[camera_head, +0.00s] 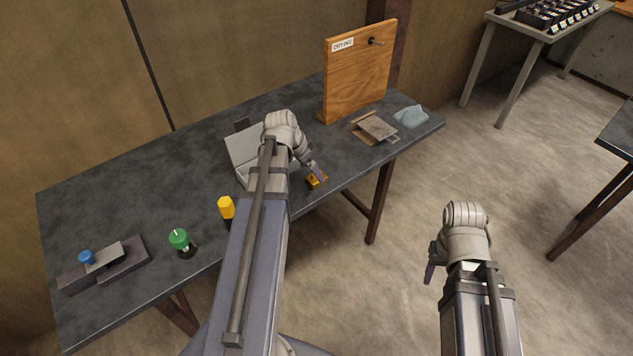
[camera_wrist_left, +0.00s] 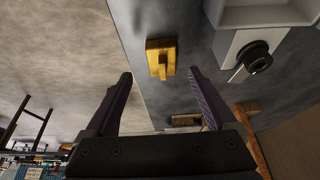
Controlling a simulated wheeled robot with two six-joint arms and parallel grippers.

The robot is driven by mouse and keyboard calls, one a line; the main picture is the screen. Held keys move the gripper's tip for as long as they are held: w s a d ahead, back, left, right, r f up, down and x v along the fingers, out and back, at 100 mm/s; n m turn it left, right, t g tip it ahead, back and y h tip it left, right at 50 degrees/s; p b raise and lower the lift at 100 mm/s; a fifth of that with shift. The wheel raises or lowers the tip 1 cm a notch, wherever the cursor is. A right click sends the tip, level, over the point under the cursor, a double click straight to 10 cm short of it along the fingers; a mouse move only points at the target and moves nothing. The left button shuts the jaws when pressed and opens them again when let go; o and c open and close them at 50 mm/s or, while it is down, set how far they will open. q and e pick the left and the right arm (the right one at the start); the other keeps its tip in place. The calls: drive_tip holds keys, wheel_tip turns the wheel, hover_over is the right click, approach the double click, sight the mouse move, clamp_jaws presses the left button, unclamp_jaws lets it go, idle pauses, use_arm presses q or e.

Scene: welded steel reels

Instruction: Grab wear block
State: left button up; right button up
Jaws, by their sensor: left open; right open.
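A small yellow-orange block (camera_head: 312,183) with a raised part on top lies near the front edge of the dark table. I take it as the wear block. It also shows in the left wrist view (camera_wrist_left: 154,46), beyond and between my fingertips. My left gripper (camera_head: 318,170) is close to the block, its fingers partly hiding it in the head view. In the left wrist view my left gripper (camera_wrist_left: 160,77) is open, with nothing between its fingers. My right gripper (camera_head: 431,270) is open and empty, over the floor to the right of the table.
An open grey case (camera_head: 243,148) stands behind my left arm, partly hidden. A wooden board (camera_head: 357,75) labelled DRYING stands at the back. A flat plate (camera_head: 375,126) and a grey-blue cloth (camera_head: 411,117) lie right. A yellow-capped item (camera_head: 226,207) and green knob (camera_head: 179,239) stand left.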

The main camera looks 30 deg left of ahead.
use_arm(q)
drive_tip(key=shift+w+b+x, duration=0.15)
drive_tip(key=shift+b+x, duration=1.05)
drive_tip(key=shift+x, duration=0.1)
drive_tip(key=shift+w+b+x, duration=0.1)
drive_tip(key=shift+b+x, duration=1.05)
drive_tip(key=shift+x, duration=0.2)
drive_tip(key=shift+a+r, duration=0.1)
drive_tip(key=shift+r, duration=0.05)
clamp_jaws()
